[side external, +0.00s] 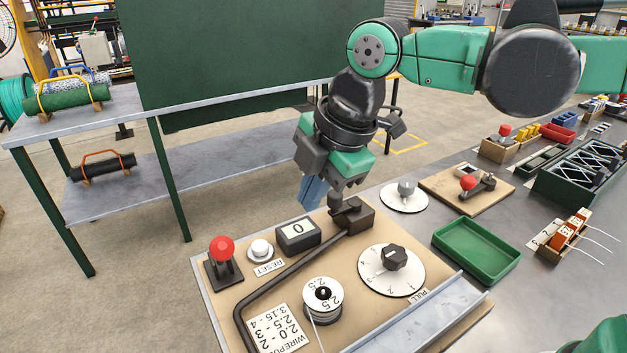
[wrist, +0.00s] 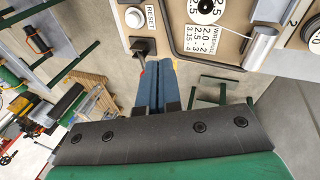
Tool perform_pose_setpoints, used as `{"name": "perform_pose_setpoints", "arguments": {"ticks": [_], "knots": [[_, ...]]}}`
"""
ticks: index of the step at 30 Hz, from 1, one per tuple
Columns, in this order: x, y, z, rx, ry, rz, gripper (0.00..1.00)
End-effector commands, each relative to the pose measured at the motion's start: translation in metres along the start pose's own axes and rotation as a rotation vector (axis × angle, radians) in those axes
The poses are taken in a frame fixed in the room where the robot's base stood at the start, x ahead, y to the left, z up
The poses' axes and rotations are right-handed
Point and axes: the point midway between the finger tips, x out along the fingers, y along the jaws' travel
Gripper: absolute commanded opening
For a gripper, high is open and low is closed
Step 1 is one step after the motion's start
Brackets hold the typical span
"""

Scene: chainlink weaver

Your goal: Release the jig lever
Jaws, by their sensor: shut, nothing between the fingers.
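A lever with a red ball knob (side external: 222,249) stands upright on a black base at the left corner of the wooden board (side external: 215,305). Its black base (wrist: 141,46) shows in the wrist view, with a bit of red partly hidden beside my fingers. Another red-knobbed lever (side external: 467,183) sits on a smaller wooden board at the right. I cannot tell which is the jig lever. My gripper (side external: 309,205) points down near the back edge of the large board, right of the left lever. Its blue fingers (wrist: 159,70) are together and empty.
The large board also carries a white reset button (side external: 261,249), a counter box (side external: 298,234), a bent black rod (side external: 290,273), a wire spool (side external: 322,294) and a dial (side external: 391,270). A green tray (side external: 477,250) stands at the right. Open floor lies behind the board.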

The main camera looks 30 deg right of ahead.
Motion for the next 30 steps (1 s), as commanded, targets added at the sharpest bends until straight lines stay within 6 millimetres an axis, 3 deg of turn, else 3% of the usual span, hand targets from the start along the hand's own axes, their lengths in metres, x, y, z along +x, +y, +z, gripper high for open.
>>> {"name": "perform_pose_setpoints", "arguments": {"ticks": [1,3,6,10,15,25,30], "knots": [[0.003,0.004,-0.022,-0.170,0.012,-0.029,0.00],[0.006,0.005,-0.047,-0.394,0.027,-0.065,0.00],[0.011,0.003,-0.077,-0.658,0.050,-0.105,0.00],[0.015,-0.001,-0.102,-0.884,0.074,-0.137,0.00],[0.017,-0.004,-0.113,-0.997,0.087,-0.150,0.00],[0.018,-0.004,-0.113,-0.999,0.087,-0.150,0.00],[0.033,-0.006,-0.113,-0.998,0.087,-0.150,0.00]]}}
